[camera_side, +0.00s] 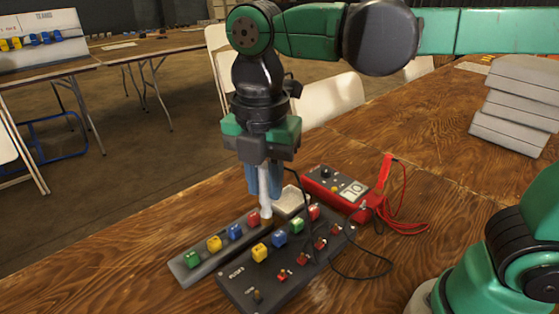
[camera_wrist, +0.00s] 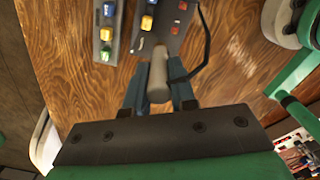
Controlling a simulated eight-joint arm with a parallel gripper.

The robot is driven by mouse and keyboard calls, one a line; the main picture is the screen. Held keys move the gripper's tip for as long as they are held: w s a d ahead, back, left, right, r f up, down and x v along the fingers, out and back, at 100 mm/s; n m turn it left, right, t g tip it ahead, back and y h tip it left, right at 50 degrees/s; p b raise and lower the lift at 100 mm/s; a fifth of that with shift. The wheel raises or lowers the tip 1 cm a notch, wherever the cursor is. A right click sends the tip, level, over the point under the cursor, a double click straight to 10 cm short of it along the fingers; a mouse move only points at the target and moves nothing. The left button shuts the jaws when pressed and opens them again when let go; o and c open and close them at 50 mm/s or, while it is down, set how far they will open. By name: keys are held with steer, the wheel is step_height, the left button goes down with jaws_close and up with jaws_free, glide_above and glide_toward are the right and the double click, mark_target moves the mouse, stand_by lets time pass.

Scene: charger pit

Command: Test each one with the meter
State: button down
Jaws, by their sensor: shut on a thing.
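My gripper (camera_side: 264,190) points down and is shut on a pale cylindrical probe (camera_side: 264,186) with a brownish lower end. The probe also shows between the blue fingers in the wrist view (camera_wrist: 158,72). Its lower end is near the red block at the far end of a grey rail (camera_side: 190,267); I cannot tell whether they touch. The rail also carries green, yellow and blue blocks. Beside it is a dark box (camera_side: 242,287) with yellow, blue, green and red blocks, red switches and a small knob.
A red probe (camera_side: 386,168) stands by the meter with a coiled red lead (camera_side: 408,226). A black lead (camera_side: 360,277) loops over the table beside the box. A pale pad (camera_side: 292,202) lies behind the rail. Grey slabs (camera_side: 517,100) are stacked at right.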

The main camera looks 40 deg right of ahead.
steer(key=shift+s+a+f+n, duration=0.4)
steer(key=shift+a+f, duration=0.35)
steer(key=shift+f, duration=0.6)
steer(key=shift+s+a+f+n, duration=0.45)
steer(key=shift+a+f, duration=0.35)
steer(key=shift+f, duration=0.6)
steer(key=shift+s+a+f+n, duration=0.25)
steer(key=shift+s+a+f, duration=0.4)
steer(key=shift+f, duration=0.7)
steer(key=shift+w+a+f, duration=0.1)
steer(key=shift+w+f, duration=0.05)
steer(key=shift+f, duration=0.8)
steer(key=shift+c, duration=1.6)
jaws_free()
steer(key=shift+r, duration=0.15)
step_height(320, 180, up, 7)
steer(key=shift+r, duration=0.15)
